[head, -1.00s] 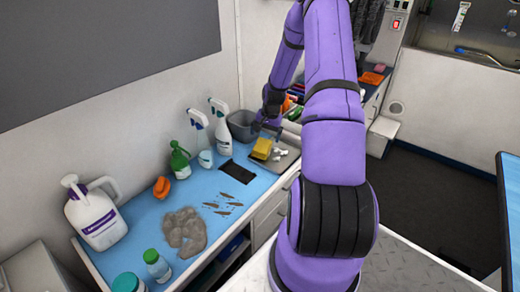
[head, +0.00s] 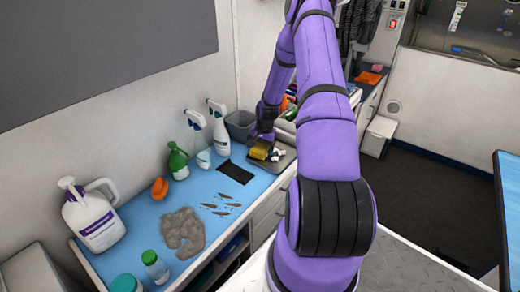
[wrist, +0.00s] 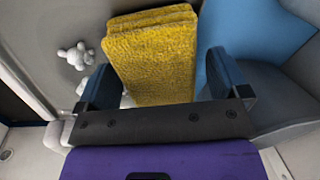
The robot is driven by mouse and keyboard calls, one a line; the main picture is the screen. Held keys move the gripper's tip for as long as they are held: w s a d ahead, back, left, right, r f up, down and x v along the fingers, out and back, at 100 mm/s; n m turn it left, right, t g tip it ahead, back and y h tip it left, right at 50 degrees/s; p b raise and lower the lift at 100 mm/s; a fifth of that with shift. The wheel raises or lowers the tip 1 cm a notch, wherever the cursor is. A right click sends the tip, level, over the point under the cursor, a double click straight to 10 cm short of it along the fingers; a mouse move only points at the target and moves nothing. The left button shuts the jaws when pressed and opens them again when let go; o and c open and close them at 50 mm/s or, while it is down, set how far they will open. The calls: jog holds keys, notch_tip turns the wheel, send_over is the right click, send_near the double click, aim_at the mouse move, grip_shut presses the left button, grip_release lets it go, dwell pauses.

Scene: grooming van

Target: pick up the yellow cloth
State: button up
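The yellow cloth (head: 260,150) is a folded, thick, textured stack on a grey tray (head: 284,163) at the far end of the blue counter. In the wrist view the cloth (wrist: 150,55) lies ahead of and between the two fingers of my gripper (wrist: 165,85). The fingers are spread apart, with the cloth's near end reaching between them. In the head view my gripper (head: 262,138) is right above the cloth and partly hides it. I cannot tell whether the fingers touch it.
A white toy-like object (wrist: 76,56) lies beside the cloth. A grey bin (head: 239,124) stands close behind my gripper. Spray bottles (head: 220,130), a green bottle (head: 178,162) and a white jug (head: 90,215) line the wall. Brown hair (head: 183,230) lies on the blue counter (head: 205,190).

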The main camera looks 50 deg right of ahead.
aim_at(260, 145)
jog(key=c, duration=0.8)
jog(key=shift+c, duration=0.2)
jog(key=shift+r, duration=0.1)
jog(key=shift+r, duration=0.4)
jog(key=r, duration=0.2)
jog(key=shift+s+a+r, duration=0.1)
jog(key=shift+s+r, duration=0.1)
jog(key=shift+r, duration=0.2)
jog(key=s+a, duration=0.2)
jog(key=s, duration=0.2)
jog(key=s+a+r, duration=0.1)
jog(key=s+a, duration=0.2)
jog(key=s, duration=0.2)
jog(key=s+a, duration=0.3)
jog(key=s, duration=0.1)
jog(key=shift+s+r, duration=0.15)
jog(key=shift+s, duration=0.1)
